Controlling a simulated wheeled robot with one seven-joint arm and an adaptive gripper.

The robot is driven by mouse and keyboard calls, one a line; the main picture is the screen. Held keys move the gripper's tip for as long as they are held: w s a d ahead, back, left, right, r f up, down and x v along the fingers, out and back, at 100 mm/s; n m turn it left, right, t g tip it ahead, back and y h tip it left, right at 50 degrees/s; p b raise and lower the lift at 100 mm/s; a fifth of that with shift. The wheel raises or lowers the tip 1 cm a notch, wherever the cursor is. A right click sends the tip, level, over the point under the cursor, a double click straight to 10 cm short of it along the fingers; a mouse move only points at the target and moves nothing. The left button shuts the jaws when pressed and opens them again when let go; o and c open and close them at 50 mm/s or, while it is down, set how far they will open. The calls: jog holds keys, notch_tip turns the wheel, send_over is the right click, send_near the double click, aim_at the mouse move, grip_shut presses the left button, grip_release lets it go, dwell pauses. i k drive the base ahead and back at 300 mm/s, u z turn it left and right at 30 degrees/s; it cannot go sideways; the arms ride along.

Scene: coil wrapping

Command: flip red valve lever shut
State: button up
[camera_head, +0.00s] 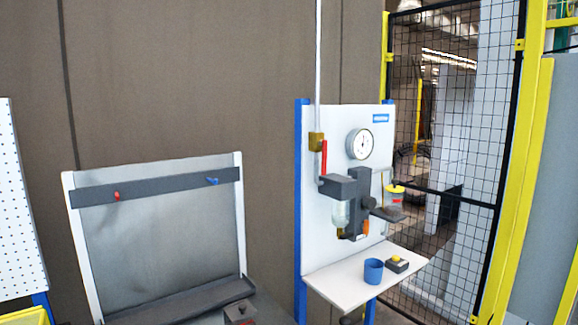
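The red valve lever (324,159) is a thin bar hanging straight up and down, parallel to the white pipe. It sits at the left side of the white panel, beside and below a brass-coloured valve body (316,142) on the pipe. My gripper is not in view, and nothing of mine is seen touching the lever.
The white panel (341,128) carries a round gauge (360,144) and a dark grey unit (351,187) with a clear bowl. A mesh fence (470,150) stands right.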

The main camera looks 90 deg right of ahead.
aim_at(323, 143)
jog(key=u, duration=1.25)
jog(key=i, duration=0.75)
jog(key=z, duration=4.6)
jog(key=i, duration=0.5)
jog(key=u, duration=0.05)
